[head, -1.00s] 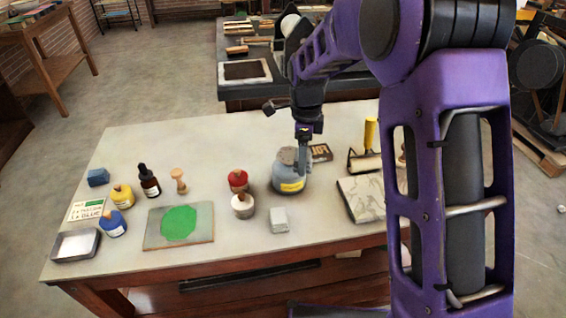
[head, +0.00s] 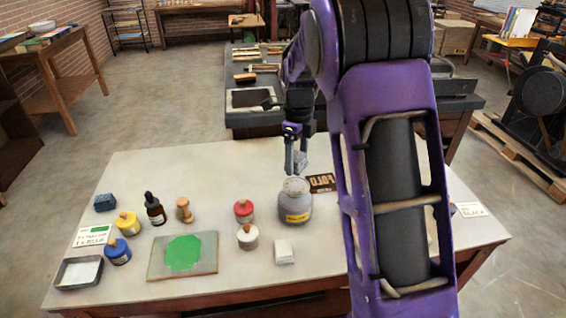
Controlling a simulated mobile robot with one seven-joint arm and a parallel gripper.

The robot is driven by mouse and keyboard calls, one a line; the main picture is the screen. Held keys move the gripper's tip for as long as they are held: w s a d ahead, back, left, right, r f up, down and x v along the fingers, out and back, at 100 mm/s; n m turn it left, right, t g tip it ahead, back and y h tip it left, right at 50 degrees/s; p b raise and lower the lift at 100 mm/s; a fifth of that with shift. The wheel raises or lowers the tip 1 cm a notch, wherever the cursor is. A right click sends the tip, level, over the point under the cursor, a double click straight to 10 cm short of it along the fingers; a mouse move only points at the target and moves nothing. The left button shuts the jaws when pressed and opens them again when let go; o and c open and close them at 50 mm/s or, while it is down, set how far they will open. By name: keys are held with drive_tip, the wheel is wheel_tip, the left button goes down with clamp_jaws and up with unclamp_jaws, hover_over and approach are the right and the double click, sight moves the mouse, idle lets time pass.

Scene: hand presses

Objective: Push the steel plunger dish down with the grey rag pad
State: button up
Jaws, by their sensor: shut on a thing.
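The steel plunger dish (head: 296,185) is the round grey top of a squat grey can (head: 295,204) with a yellow label, standing on the pale table. My gripper (head: 295,168) is shut on the grey rag pad (head: 302,160), whose crumpled edge shows at the right of the fingers. The gripper and pad appear just above and behind the dish, and the dish's top is in view. Part of the pad is hidden by the fingers. How large the gap to the dish is, I cannot tell.
A dark lettered block (head: 321,182) lies right of the can. My arm hides the table's right side.

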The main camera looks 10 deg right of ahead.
sight(296, 186)
drive_tip(key=shift+w, duration=0.15)
drive_tip(key=shift+f+b, duration=2)
drive_tip(key=shift+f, duration=0.9)
drive_tip(key=shift+f+b, duration=0.4)
drive_tip(key=shift+f, duration=0.8)
idle(0.8)
drive_tip(key=shift+r, duration=0.15)
wheel_tip(296, 186, up, 5)
drive_tip(key=p, duration=0.4)
drive_tip(key=shift+r+p, duration=0.4)
drive_tip(key=shift+r, duration=0.55)
